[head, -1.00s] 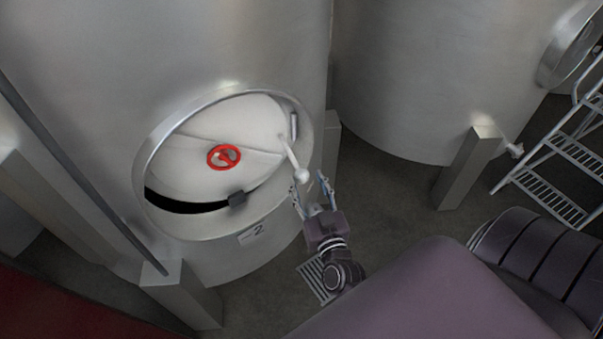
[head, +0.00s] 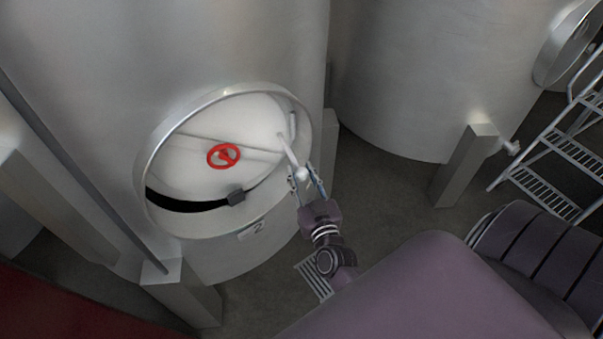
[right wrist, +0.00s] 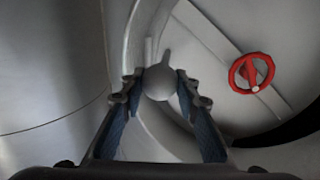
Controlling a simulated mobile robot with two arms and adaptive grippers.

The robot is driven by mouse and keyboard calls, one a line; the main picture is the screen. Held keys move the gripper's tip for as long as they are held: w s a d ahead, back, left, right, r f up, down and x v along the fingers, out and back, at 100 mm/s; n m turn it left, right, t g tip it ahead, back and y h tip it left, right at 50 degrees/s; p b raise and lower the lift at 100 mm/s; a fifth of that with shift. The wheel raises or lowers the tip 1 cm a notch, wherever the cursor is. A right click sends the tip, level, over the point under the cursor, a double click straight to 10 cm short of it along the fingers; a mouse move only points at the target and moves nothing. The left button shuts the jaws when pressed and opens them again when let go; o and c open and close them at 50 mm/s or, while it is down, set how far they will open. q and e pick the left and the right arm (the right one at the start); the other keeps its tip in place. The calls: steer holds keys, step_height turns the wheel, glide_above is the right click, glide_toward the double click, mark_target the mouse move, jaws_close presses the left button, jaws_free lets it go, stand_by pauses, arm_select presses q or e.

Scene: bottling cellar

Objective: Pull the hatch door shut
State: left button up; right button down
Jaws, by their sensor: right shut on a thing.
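The hatch door (head: 185,160) is a pale oval plate inside the round metal rim of the tank's opening. A dark gap shows along its lower edge, so it is not flush. A red handwheel (head: 223,155) sits near its middle; it also shows in the right wrist view (right wrist: 251,73). A pale lever with a round ball knob (head: 301,174) sticks out at the door's right side. My right gripper (head: 305,178) is shut on the ball knob, with a finger on each side of it. In the right wrist view the knob (right wrist: 159,83) sits between the fingertips. My left gripper is not in view.
The hatch is in a large steel tank (head: 230,40) with a plate marked 2. A second tank (head: 415,80) stands to the right, with a metal leg (head: 464,168). A step ladder (head: 550,160) stands at far right. Dark floor lies between.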

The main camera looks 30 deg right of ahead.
steer(key=shift+s+d+n+t+y+b, duration=0.2)
steer(key=shift+d+n+y+b, duration=0.3)
steer(key=shift+d+y, duration=0.2)
steer(key=shift+s+d+n+t+y+b, duration=0.1)
steer(key=shift+s+d+n+y+b, duration=0.2)
steer(key=shift+d+y+b, duration=0.3)
steer(key=shift+s+d+n+t+y+b, duration=0.15)
steer(key=shift+d+n+y+b, duration=0.3)
steer(key=shift+d+y, duration=0.3)
steer(key=c, duration=1.8)
jaws_free()
steer(key=shift+o, duration=1.4)
steer(key=shift+d, duration=0.15)
steer(key=shift+s, duration=0.1)
steer(key=shift+s, duration=0.1)
